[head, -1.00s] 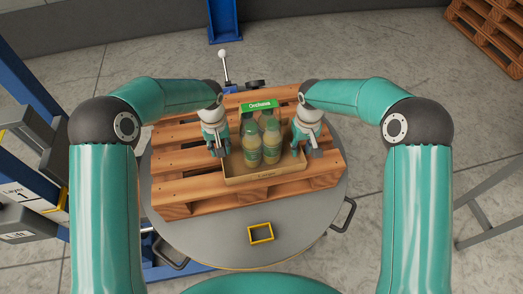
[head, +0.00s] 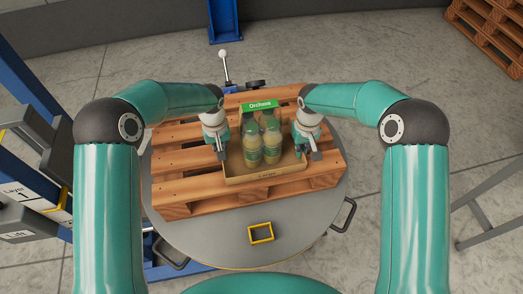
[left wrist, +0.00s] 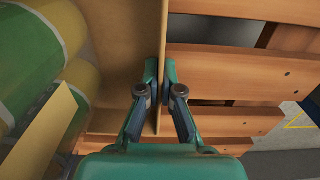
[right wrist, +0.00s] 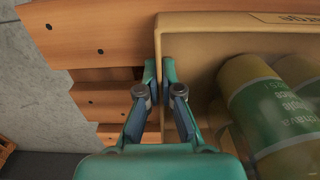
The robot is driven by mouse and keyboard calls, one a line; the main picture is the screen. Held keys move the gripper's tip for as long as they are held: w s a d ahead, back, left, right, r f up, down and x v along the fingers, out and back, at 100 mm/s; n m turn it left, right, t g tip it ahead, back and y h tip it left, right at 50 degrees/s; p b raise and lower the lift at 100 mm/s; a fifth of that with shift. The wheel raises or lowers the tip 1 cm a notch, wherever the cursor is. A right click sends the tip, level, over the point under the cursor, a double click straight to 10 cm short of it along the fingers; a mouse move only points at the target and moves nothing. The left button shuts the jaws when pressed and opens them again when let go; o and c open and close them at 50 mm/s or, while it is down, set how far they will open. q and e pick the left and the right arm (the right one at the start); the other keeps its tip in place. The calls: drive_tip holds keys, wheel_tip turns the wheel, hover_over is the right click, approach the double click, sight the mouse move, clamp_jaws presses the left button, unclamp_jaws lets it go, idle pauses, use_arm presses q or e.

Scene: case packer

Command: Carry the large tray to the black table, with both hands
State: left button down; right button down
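The large tray is a tan cardboard tray (head: 265,177) with a green-topped back panel, and it rests on a wooden pallet. It holds several bottles (head: 252,145) with green labels. My left gripper (head: 221,153) is at the tray's left wall; in the left wrist view its fingers (left wrist: 159,95) are closed with the wall between them. My right gripper (head: 312,155) is at the right wall; in the right wrist view its fingers (right wrist: 160,95) are closed on that wall. The black table is not recognisable in any view.
The pallet (head: 180,190) lies on a round grey turntable (head: 215,235) with black handles. A yellow frame (head: 261,232) sits at the turntable's front. A blue lift structure (head: 30,110) stands at the left. Grey metal bars (head: 485,190) are at the right, and stacked pallets (head: 490,30) at the back right.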

use_arm(q)
drive_tip(key=shift+w+r, duration=0.1)
drive_tip(key=shift+r, duration=0.15)
use_arm(e)
drive_tip(key=shift+w+r, duration=0.1)
drive_tip(key=shift+r, duration=0.15)
